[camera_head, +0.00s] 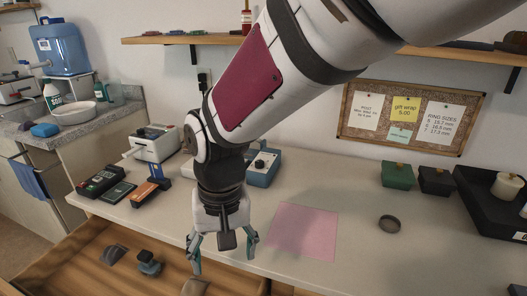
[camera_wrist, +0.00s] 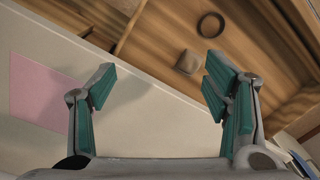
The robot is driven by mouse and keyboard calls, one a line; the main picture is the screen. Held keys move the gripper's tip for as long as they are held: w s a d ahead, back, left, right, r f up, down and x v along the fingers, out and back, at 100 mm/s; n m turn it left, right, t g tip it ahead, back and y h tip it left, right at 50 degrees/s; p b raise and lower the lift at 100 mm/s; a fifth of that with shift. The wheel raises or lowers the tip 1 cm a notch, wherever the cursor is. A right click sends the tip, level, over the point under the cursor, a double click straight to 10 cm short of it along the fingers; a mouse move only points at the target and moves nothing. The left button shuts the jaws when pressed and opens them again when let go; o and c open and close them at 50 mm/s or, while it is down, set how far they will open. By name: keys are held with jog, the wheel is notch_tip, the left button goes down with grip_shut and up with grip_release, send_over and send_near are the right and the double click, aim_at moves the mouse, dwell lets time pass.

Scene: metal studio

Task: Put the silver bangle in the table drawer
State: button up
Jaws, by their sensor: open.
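The table drawer (camera_head: 80,277) is pulled open below the table's front edge, and its wooden floor shows in the wrist view (camera_wrist: 150,45). A dark ring-shaped band (camera_wrist: 211,25) lies flat on that floor. Another dark grey ring (camera_head: 389,224) lies on the tabletop, right of the pink sheet. Both look dark in this light, so I cannot tell by colour which is the silver bangle. My gripper (camera_head: 222,258) points down over the table's front edge by the drawer. Its teal-padded fingers are apart with nothing between them in the wrist view (camera_wrist: 160,85).
A grey-brown block (camera_wrist: 189,61) lies near the ring in the drawer; dark pieces (camera_head: 148,262) lie further left. The pink sheet (camera_head: 305,230) lies flat on the table. Devices (camera_head: 153,145) stand back left; green (camera_head: 398,175) and black boxes (camera_head: 437,181) stand right. The front middle tabletop is clear.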

jog(key=s+d+r, duration=0.2)
jog(key=d+r, duration=0.3)
jog(key=d, duration=0.3)
jog(key=s+d+r+m, duration=0.1)
jog(key=s+d, duration=0.6)
jog(key=d, duration=0.1)
jog(key=s+d+r+m+t, duration=0.1)
jog(key=s+d+r, duration=0.1)
jog(key=s+d, duration=0.6)
jog(key=shift+s+d+r+h, duration=0.2)
jog(key=shift+s+r+h, duration=0.1)
jog(key=shift+r, duration=0.1)
notch_tip(320, 180, up, 16)
jog(key=t+p, duration=0.3)
jog(key=p, duration=1.1)
jog(key=shift+p, duration=0.4)
